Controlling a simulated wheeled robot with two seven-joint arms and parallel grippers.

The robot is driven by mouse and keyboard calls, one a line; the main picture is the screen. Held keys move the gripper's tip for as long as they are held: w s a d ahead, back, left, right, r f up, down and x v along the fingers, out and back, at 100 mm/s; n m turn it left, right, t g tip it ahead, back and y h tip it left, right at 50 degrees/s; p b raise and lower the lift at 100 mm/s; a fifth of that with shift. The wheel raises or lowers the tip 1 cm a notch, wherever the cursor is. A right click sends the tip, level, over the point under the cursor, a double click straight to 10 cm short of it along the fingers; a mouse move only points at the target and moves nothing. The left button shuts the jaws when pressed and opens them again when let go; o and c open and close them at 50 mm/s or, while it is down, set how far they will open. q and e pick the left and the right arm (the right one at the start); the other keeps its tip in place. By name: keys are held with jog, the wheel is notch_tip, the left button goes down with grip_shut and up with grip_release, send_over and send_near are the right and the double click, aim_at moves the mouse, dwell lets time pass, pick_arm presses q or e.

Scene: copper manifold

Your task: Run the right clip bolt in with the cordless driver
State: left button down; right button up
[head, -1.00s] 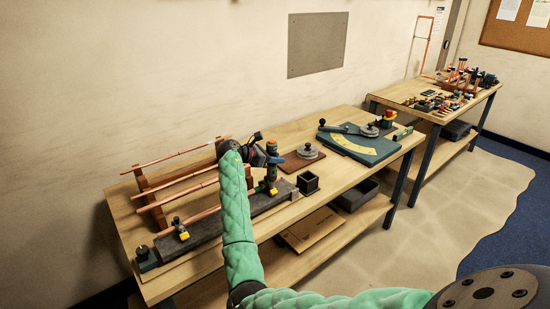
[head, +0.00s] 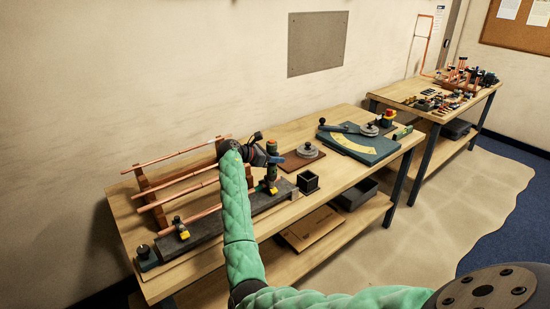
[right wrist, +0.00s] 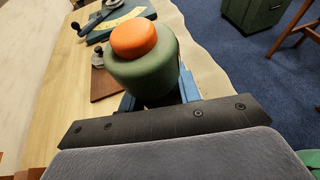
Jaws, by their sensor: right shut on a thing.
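My right gripper (head: 274,159) is shut on the cordless driver (head: 271,172), which stands upright over the bar's right end. In the right wrist view the driver (right wrist: 143,68) shows as a green body with an orange cap between my blue fingers. The right clip (head: 272,190), with a yellow part, is right under the driver. Its bolt is hidden, and I cannot tell if the driver's tip touches it. The left clip (head: 181,229) stands on the dark bar (head: 224,220). My left gripper is not in view.
Copper tubes (head: 190,170) lie on a wooden rack at the left of the bench. A black square cup (head: 308,182) stands just right of the driver. A brown board with a round metal piece (head: 307,152) and a blue bending plate (head: 360,145) lie farther right.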

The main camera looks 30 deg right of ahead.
aim_at(271, 143)
jog(key=shift+r+p, duration=1.15)
jog(key=shift+p, duration=0.2)
jog(key=shift+r+p, duration=0.55)
jog(key=shift+r, duration=1.25)
jog(key=shift+d, duration=0.1)
